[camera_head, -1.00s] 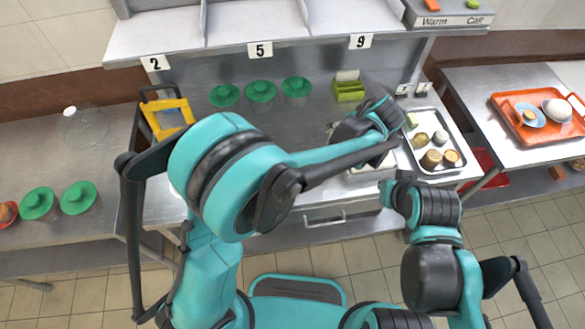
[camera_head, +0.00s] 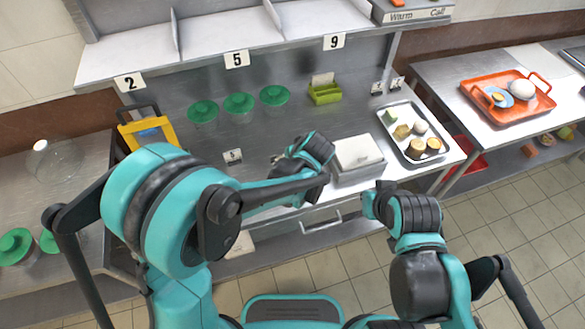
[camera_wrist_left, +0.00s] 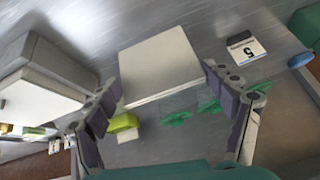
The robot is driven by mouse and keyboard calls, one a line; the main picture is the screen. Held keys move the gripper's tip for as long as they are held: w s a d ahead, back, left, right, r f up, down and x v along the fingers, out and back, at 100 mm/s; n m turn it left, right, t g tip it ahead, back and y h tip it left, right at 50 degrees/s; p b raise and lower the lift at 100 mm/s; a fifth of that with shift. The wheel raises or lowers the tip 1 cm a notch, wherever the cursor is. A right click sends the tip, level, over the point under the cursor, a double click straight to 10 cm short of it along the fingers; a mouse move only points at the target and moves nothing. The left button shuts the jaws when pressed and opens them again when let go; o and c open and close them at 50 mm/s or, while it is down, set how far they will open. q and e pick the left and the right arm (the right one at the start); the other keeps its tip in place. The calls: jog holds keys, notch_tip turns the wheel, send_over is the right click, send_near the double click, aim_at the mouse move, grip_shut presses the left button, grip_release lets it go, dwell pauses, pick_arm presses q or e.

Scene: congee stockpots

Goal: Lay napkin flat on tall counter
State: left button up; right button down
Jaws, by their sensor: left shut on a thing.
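A white square napkin (camera_wrist_left: 160,65) spans between the two fingers of my left gripper (camera_wrist_left: 163,77) in the left wrist view. The gripper is shut on it. In the head view my left gripper (camera_head: 285,158) hangs over the front part of the steel counter (camera_head: 265,125), left of a white box (camera_head: 358,155). The napkin is hidden there by the hand. I cannot tell whether it touches the counter. My right gripper (camera_head: 370,204) is in front of the counter's right part, apart from the napkin; its fingers are unclear.
A number card (camera_head: 232,156) stands left of my left gripper. Green-lidded containers (camera_head: 239,104) and a green holder (camera_head: 324,93) stand at the back. A food tray (camera_head: 414,134) lies right of the white box. A yellow-framed item (camera_head: 146,135) stands at the left.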

pick_arm(q)
jog(key=shift+f+b, duration=0.75)
jog(key=shift+f, duration=1.2)
jog(key=shift+f, duration=0.2)
jog(key=o, duration=0.6)
jog(key=shift+r, duration=0.1)
jog(key=shift+o, duration=0.2)
